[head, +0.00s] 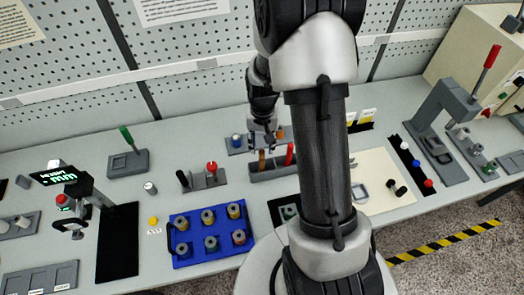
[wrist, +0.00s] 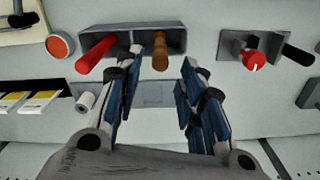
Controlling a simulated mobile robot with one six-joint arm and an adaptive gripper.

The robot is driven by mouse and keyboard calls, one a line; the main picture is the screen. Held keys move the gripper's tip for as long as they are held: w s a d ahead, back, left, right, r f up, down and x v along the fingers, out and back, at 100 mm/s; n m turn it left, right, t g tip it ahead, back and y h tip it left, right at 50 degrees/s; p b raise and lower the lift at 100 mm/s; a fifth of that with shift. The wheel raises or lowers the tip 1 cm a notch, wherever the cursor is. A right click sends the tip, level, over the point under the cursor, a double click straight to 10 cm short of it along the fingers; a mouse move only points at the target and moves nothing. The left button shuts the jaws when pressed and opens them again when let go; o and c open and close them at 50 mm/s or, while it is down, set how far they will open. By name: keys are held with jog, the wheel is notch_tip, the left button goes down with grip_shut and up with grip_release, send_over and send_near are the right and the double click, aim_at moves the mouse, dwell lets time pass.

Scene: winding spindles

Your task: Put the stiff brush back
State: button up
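A dark grey rack (head: 262,176) stands near the middle of the bench and holds two upright handles, one brown (head: 262,159) and one red (head: 290,154). In the wrist view the rack (wrist: 176,38) is at the top, with the red handle (wrist: 96,54) at left and the brown handle (wrist: 160,52) in the middle. I cannot tell which handle is the stiff brush; the lower parts are hidden in the rack. My gripper (wrist: 159,72) is open and empty, its fingertips either side of the brown handle in the picture, without visible contact. It also shows behind the rack in the head view (head: 266,138).
A grey stand with a red knob (head: 211,167) is left of the rack. A blue tray (head: 182,254) with several spools lies at front. A toggle press (head: 440,115) stands at right. In the wrist view, a red button (wrist: 60,45) is left of the rack.

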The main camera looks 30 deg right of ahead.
notch_tip(320, 180, up, 3)
jog(key=shift+r, duration=0.1)
jog(key=s+a+r+n+t, duration=0.2)
jog(key=s+a+r, duration=0.3)
jog(key=r, duration=0.5)
jog(key=s+a+r+n+t, duration=0.15)
jog(key=s+a+r, duration=0.3)
jog(key=r, duration=0.55)
jog(key=s+a+r+n+t, duration=0.1)
jog(key=s+a+r+n, duration=0.1)
jog(key=s, duration=0.8)
jog(key=shift+a+r+n, duration=0.35)
jog(key=shift+a+r, duration=0.15)
jog(key=shift+r, duration=0.2)
